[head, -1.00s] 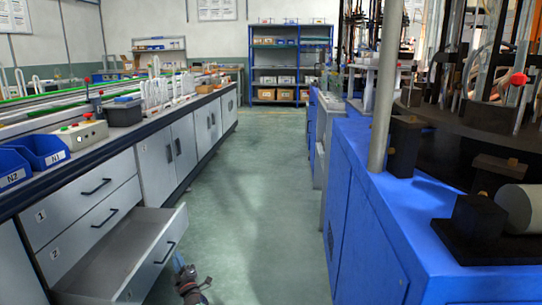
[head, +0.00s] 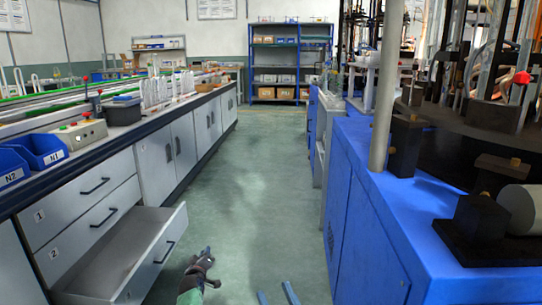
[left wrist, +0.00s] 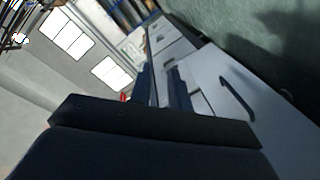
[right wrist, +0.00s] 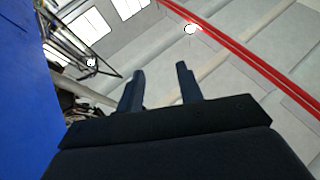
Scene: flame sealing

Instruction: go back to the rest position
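My left gripper (head: 207,252) is low over the aisle floor in the head view, just right of the pulled-out drawer (head: 125,262). In the left wrist view its two dark fingers (left wrist: 160,88) stand a little apart with nothing seen between them. My right gripper shows only as two blue fingertips (head: 276,294) at the bottom edge of the head view. In the right wrist view its fingers (right wrist: 161,85) are wide apart and empty.
A white cabinet bench (head: 155,160) runs along the left, with blue bins (head: 40,150) and a control box (head: 82,132) on top. A blue machine base (head: 365,215) fills the right. The aisle floor (head: 235,190) between is clear, up to a blue shelf (head: 290,62).

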